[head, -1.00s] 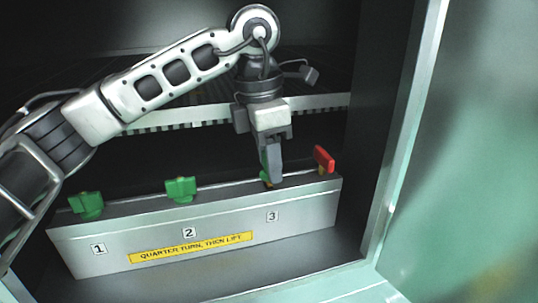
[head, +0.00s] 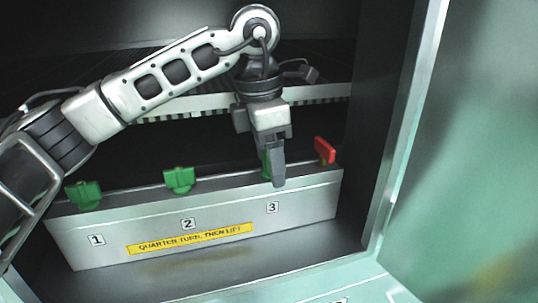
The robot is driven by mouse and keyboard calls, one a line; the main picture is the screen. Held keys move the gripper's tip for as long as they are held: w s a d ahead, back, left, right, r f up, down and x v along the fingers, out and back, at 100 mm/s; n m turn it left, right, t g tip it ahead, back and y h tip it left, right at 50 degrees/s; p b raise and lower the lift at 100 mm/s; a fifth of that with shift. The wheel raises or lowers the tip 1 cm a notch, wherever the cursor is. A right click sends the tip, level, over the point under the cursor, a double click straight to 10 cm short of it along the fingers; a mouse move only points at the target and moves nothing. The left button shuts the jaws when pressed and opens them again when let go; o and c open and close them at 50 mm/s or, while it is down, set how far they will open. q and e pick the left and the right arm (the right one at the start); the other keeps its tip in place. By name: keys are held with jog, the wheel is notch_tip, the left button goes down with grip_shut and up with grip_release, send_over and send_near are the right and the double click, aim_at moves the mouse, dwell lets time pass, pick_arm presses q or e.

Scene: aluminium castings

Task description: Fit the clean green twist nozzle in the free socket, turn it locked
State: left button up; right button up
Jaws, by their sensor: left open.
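A grey metal block (head: 190,252) carries numbered positions 1, 2 and 3 along its front. A green nozzle (head: 84,195) stands at position 1 and another green nozzle (head: 179,180) at position 2. A third green nozzle (head: 264,163) at position 3 is mostly hidden behind my left gripper (head: 277,184). The left gripper points down, its jaws open, with its fingers at that nozzle. I cannot tell whether they touch it. My right gripper is not in view.
A red handle (head: 324,151) stands at the block's right end, close to the left gripper. A yellow label (head: 190,238) reads "QUARTER TURN, THEN LIFT". The dark cabinet's right frame (head: 402,130) and a pale green panel (head: 475,150) bound the right side. A toothed rail (head: 190,112) runs behind.

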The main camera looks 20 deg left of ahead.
aim_at(261, 172)
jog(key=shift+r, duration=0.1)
pick_arm(q)
jog(key=shift+r, duration=0.8)
notch_tip(261, 172, up, 10)
jog(key=a+p, duration=0.1)
jog(key=shift+s+r+p, duration=0.2)
jog(key=shift+s+p, duration=0.1)
jog(key=shift+s, duration=0.15)
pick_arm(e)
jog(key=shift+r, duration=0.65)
pick_arm(q)
jog(key=shift+a, duration=0.1)
